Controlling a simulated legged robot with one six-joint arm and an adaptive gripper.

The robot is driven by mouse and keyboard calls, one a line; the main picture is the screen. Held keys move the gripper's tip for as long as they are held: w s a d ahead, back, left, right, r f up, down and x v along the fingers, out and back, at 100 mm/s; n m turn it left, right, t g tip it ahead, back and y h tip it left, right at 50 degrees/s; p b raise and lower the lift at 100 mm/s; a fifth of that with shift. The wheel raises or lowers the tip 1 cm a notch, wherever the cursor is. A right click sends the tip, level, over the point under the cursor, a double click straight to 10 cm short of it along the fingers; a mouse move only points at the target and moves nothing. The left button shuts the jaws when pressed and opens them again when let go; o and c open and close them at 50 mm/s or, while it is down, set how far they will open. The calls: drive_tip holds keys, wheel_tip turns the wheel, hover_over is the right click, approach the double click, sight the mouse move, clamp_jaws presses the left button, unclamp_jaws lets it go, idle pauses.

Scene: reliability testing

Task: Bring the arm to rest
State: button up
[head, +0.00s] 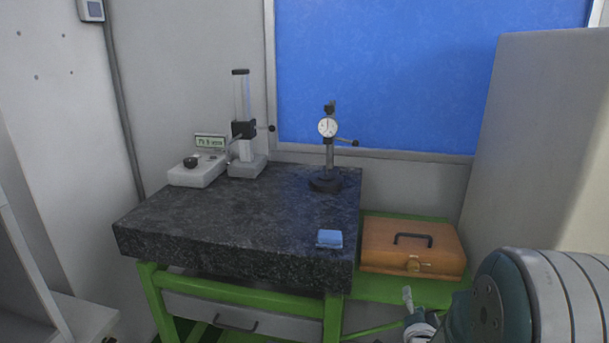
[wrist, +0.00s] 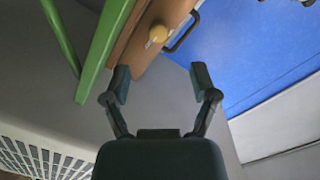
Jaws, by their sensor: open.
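My arm fills the lower right corner of the head view, with a large dark teal and grey joint close to the camera. My gripper (wrist: 160,82) is in the wrist view with its two dark fingers spread wide apart and nothing between them. Past the left fingertip in that view is the wooden case (wrist: 150,40) with its yellowish knob and dark handle. In the head view the gripper's fingers cannot be made out.
A dark granite table (head: 190,225) on a green frame (head: 240,310) holds a dial gauge stand (head: 328,150), a height gauge (head: 245,130), a white readout box (head: 197,172) and a blue block (head: 329,239). The wooden case (head: 385,255) sits at right. A pale panel (head: 545,130) stands behind my arm.

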drive_tip(key=s+a+r+n+g+y, duration=0.1)
drive_tip(key=s+a+r+n+g, duration=0.2)
drive_tip(key=s, duration=0.4)
drive_tip(key=s+a+r+n+g+y, duration=0.2)
drive_tip(key=s+a+r+n+g, duration=0.1)
drive_tip(key=s, duration=0.5)
drive_tip(key=s+a+r+n+g+y, duration=0.1)
drive_tip(key=s+a+r+n+g, duration=0.3)
drive_tip(key=s+a+n, duration=0.2)
drive_tip(key=shift+s+a+n+g, duration=0.4)
drive_tip(key=shift+s+n, duration=0.4)
drive_tip(key=shift+s, duration=0.35)
